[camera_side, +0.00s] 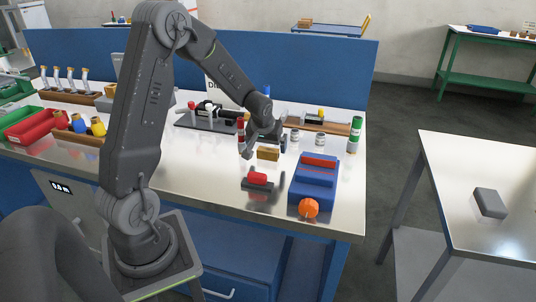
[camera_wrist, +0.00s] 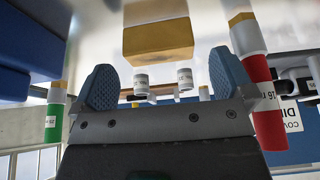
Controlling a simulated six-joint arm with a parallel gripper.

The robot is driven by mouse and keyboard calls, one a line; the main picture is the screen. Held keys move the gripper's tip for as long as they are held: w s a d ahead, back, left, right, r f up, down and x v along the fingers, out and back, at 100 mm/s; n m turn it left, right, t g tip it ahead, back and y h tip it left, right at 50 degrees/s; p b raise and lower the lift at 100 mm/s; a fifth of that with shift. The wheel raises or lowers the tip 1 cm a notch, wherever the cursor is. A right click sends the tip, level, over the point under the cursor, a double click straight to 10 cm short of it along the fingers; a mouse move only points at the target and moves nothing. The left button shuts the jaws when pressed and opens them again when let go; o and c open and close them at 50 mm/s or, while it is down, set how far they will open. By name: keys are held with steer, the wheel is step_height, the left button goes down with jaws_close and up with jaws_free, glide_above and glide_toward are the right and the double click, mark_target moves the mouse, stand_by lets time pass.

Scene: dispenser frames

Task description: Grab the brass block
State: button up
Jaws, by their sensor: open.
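The brass block (camera_side: 268,153) is a small golden block on the shiny bench top in the side view. In the wrist view the brass block (camera_wrist: 158,42) lies beyond the fingertips, roughly centred between them. My gripper (camera_side: 265,147) is just above or behind the block in the side view; the exact gap is hard to tell. In the wrist view my gripper (camera_wrist: 163,76) has its two blue-grey pads wide apart with nothing between them.
A red-and-white tube (camera_wrist: 259,85) stands close to one finger. A blue box (camera_side: 315,180) with an orange knob and a dark base with a red piece (camera_side: 258,178) stand nearer the front. White jars (camera_side: 320,139) and a green tube (camera_side: 355,135) are to the right.

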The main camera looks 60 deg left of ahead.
mark_target(268, 149)
steer(key=shift+x, duration=1.55)
steer(key=shift+c, duration=0.2)
steer(key=c, duration=1.1)
steer(key=shift+r, duration=0.1)
